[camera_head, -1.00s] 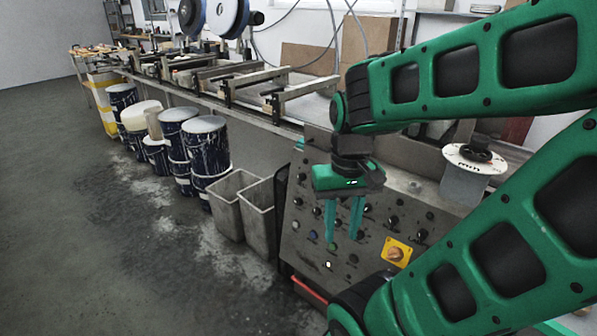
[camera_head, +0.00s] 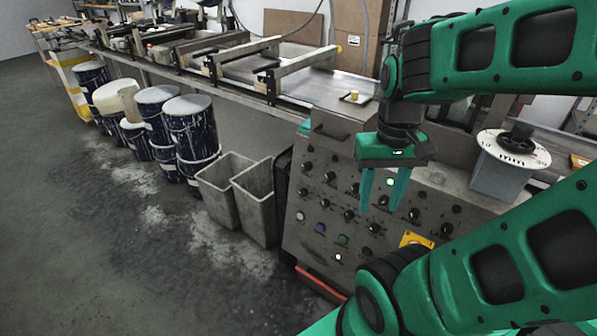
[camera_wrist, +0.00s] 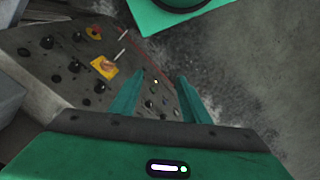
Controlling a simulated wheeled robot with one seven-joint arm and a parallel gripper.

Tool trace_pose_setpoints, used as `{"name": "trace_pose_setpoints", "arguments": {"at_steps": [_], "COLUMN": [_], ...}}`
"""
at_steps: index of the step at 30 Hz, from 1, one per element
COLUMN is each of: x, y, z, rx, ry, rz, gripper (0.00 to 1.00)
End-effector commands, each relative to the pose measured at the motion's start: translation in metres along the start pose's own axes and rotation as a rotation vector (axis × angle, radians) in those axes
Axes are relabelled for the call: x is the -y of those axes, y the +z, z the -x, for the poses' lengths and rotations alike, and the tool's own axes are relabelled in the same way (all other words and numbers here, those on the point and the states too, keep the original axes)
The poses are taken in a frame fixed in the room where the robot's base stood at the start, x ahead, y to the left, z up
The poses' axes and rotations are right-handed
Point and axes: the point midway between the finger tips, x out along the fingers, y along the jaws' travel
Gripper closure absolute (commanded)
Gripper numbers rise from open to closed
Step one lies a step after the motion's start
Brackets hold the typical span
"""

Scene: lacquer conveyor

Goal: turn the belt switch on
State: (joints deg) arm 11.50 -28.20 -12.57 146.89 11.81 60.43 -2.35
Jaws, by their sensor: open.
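The grey control panel (camera_head: 318,180) fills the middle of the head view, with rows of dark knobs, a blue button (camera_head: 320,227) and a green button (camera_head: 343,240). I cannot tell which control is the belt switch. A yellow plate (camera_head: 416,239) is low on the panel, partly hidden by my arm; the wrist view shows a yellow plate with a red-orange control (camera_wrist: 103,67) and a second yellow piece (camera_wrist: 93,32). My gripper (camera_head: 379,205) is open and empty, fingers pointing down in front of the panel; the wrist view also shows its fingers (camera_wrist: 162,78). Contact cannot be told.
Two grey bins (camera_head: 238,190) stand left of the panel, with dark drums (camera_head: 190,130) farther left. The conveyor frame (camera_head: 250,75) runs behind. The floor at left is clear.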

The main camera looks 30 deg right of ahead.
Motion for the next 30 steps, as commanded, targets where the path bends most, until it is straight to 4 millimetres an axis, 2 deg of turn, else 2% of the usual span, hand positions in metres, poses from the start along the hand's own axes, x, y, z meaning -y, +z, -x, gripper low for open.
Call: {"name": "trace_pose_setpoints", "arguments": {"at_steps": [5, 14, 22, 30], "x": [-0.001, 0.01, 0.028, 0.055], "y": [-0.031, -0.091, -0.139, -0.182], "z": [-0.014, -0.051, -0.087, -0.12], "rx": [0.05, 0.141, 0.219, 0.297], "ry": [0.067, 0.259, 0.474, 0.728], "rz": [0.104, 0.367, 0.627, 0.904], "gripper": [0.58, 0.58, 0.58, 0.58]}}
